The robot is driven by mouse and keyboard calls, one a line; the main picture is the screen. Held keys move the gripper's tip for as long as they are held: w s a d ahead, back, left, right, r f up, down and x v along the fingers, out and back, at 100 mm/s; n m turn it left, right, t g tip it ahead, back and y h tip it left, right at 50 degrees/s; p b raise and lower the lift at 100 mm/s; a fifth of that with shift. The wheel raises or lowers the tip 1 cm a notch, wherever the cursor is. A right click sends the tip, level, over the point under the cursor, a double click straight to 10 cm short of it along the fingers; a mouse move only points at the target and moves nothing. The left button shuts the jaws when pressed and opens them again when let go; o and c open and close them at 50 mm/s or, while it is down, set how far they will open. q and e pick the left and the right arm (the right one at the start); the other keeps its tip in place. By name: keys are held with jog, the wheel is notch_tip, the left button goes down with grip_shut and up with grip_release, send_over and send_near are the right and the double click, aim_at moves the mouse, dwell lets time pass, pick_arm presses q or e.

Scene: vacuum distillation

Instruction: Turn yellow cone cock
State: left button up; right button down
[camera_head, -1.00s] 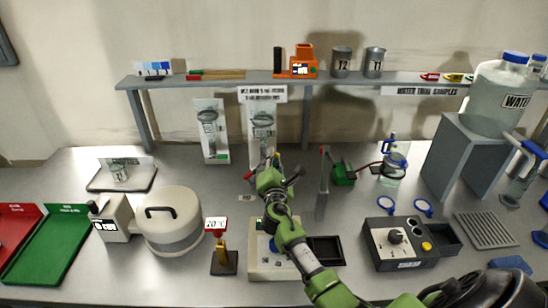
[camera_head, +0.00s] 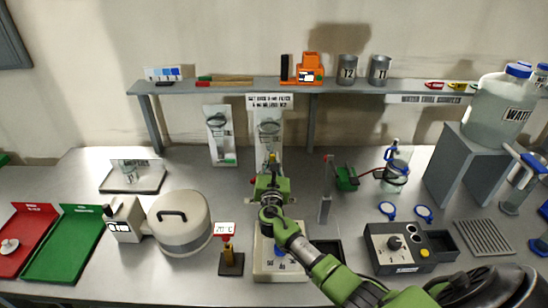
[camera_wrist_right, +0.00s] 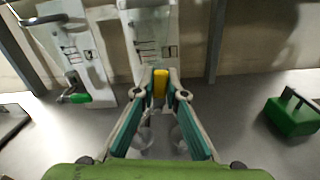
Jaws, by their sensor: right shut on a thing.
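The yellow cone cock (camera_wrist_right: 159,84) shows in the right wrist view, in front of a white wall panel (camera_wrist_right: 147,35). My right gripper (camera_wrist_right: 160,90) is shut on it, with one finger on each side. In the head view my right gripper (camera_head: 270,172) points away from me at the lower end of the panel (camera_head: 265,116) under the shelf. The arm hides much of the bench apparatus below it. My left gripper is not in view.
A second panel (camera_head: 221,135) stands just left, with a green-handled valve (camera_wrist_right: 75,98) in the wrist view. A grey post (camera_head: 325,190) and a green block (camera_head: 345,177) stand to the right. The shelf (camera_head: 300,88) runs above.

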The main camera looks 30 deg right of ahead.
jog(key=shift+w+a+n, duration=0.1)
jog(key=shift+a+n, duration=0.05)
jog(key=shift+n, duration=0.35)
jog(key=c, duration=2)
grip_release()
jog(key=shift+c, duration=0.2)
jog(key=v, duration=1.2)
